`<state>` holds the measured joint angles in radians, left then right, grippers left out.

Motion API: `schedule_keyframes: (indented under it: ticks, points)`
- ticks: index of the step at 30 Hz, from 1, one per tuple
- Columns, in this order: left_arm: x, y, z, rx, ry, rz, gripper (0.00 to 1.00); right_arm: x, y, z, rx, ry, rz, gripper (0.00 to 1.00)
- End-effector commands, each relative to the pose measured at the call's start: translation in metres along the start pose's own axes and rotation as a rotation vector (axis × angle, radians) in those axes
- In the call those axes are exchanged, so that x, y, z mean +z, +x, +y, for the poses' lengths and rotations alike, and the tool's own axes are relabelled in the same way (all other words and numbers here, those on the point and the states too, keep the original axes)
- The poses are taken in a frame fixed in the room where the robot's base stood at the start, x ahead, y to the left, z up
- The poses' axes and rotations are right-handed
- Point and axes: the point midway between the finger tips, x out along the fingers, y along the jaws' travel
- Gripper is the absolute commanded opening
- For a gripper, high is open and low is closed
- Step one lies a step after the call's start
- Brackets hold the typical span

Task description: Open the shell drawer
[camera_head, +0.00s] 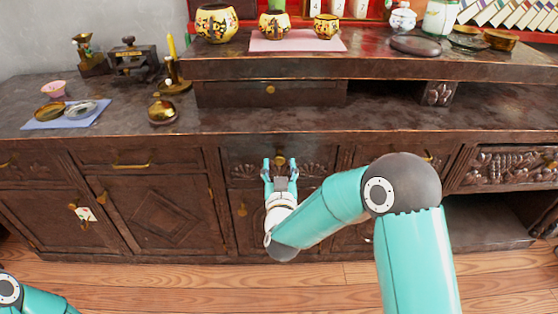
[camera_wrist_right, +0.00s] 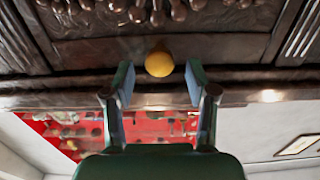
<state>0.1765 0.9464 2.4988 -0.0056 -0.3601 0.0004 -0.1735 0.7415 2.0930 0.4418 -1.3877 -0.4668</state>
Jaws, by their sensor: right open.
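The shell drawer (camera_head: 240,171) is a dark wooden drawer front with carved shells, in the middle of the cabinet. It looks flush with the front. Its round brass knob (camera_head: 280,160) sits near the top; in the wrist view the knob (camera_wrist_right: 159,64) shows yellow. My right gripper (camera_head: 280,165) is in front of the drawer with its fingers pointing at it. The fingers (camera_wrist_right: 159,75) are open, one on each side of the knob, with a gap on both sides. My left gripper is out of view; only part of that arm shows at bottom left.
The cabinet top (camera_head: 220,120) overhangs just above the drawer. A door with a brass pull (camera_head: 242,209) is below. A brass bell-like pot (camera_head: 162,110) stands on the top to the left. A raised shelf (camera_head: 370,66) holds patterned pots. The wooden floor (camera_head: 200,277) in front is clear.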

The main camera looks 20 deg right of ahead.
Motion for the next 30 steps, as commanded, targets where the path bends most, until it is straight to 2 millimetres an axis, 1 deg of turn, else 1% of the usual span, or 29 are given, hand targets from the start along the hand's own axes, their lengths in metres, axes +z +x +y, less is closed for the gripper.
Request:
schedule_keyframes:
  ticks: [1, 3, 7, 12, 18, 20, 21, 28, 29, 30]
  points:
    - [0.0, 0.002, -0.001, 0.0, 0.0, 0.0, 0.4, 0.001, 0.009, 0.001, 0.002, 0.0, 0.002, 0.57]
    - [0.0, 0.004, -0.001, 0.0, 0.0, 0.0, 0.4, 0.002, 0.019, 0.001, 0.002, 0.0, 0.0, 0.57]
    - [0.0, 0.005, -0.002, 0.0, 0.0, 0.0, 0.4, 0.001, 0.031, 0.001, 0.001, 0.0, 0.0, 0.57]
    - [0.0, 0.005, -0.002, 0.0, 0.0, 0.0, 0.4, 0.0, 0.036, 0.0, 0.0, -0.001, -0.001, 0.57]
    - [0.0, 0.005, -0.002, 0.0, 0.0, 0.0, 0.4, 0.0, 0.036, 0.001, 0.0, -0.001, -0.001, 0.57]
    - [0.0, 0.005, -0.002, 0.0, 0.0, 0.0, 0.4, 0.0, 0.036, 0.001, 0.0, -0.001, -0.001, 0.49]
    - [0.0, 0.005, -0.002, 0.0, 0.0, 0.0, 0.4, 0.0, 0.036, 0.001, 0.0, -0.001, -0.001, 0.42]
    - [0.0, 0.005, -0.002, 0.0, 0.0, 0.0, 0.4, 0.0, 0.036, 0.001, 0.001, -0.001, -0.001, 0.04]
    - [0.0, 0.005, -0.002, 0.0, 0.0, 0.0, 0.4, 0.0, 0.036, 0.001, 0.001, -0.001, -0.001, 0.0]
    - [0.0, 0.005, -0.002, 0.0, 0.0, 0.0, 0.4, 0.0, 0.036, 0.001, 0.001, -0.001, -0.001, 0.0]
